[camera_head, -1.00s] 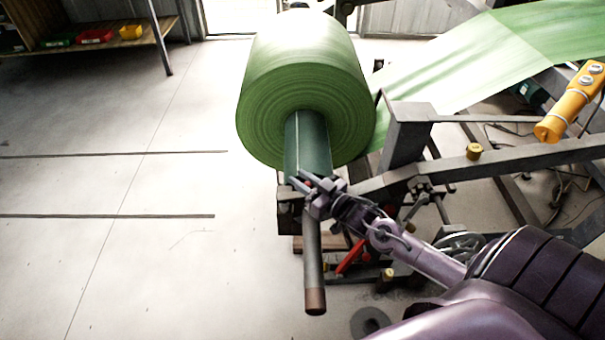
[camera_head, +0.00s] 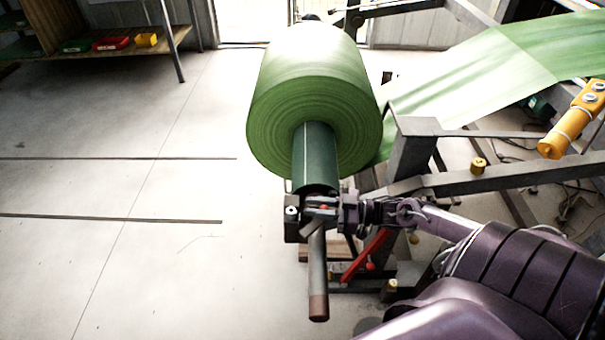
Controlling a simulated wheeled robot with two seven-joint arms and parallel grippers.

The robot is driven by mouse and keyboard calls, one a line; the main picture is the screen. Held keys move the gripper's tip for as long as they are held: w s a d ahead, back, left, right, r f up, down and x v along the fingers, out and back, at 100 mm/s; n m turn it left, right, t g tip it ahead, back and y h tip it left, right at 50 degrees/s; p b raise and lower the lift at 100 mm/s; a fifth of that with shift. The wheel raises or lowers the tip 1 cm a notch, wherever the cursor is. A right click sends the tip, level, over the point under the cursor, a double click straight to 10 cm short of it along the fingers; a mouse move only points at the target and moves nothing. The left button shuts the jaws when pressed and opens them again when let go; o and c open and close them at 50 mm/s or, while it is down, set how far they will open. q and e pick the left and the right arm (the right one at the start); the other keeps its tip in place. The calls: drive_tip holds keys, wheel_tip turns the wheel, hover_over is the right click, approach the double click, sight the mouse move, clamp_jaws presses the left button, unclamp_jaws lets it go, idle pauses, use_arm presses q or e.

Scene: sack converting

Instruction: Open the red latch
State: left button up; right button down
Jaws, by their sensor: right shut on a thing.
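My right gripper (camera_head: 322,210) is at the end of the dark green core (camera_head: 315,160), at the bracket that holds the roll's shaft. Its fingers are shut on a small part there, and a speck of red (camera_head: 324,207) shows between them. I take this to be the red latch; most of it is hidden by the fingers. A larger red lever (camera_head: 366,256) slants on the frame below my right wrist, apart from the fingers. My left gripper is not in view.
A big green roll (camera_head: 312,100) sits behind the gripper, its sheet running to the upper right. A shaft handle (camera_head: 318,280) hangs below the gripper. A yellow pendant (camera_head: 570,120) and dark frame bars stand at right. The floor at left is clear.

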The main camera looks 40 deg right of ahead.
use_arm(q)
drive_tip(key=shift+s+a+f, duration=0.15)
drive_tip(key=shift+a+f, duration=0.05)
use_arm(e)
drive_tip(key=c, duration=1.2)
unclamp_jaws()
drive_tip(key=shift+c, duration=0.2)
drive_tip(key=shift+r, duration=0.2)
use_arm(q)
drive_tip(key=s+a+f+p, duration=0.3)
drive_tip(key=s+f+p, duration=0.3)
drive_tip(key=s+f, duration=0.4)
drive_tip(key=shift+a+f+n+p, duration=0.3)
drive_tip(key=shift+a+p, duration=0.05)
use_arm(e)
wheel_tip(320, 180, up, 20)
drive_tip(key=shift+f, duration=0.2)
drive_tip(key=shift+c, duration=0.3)
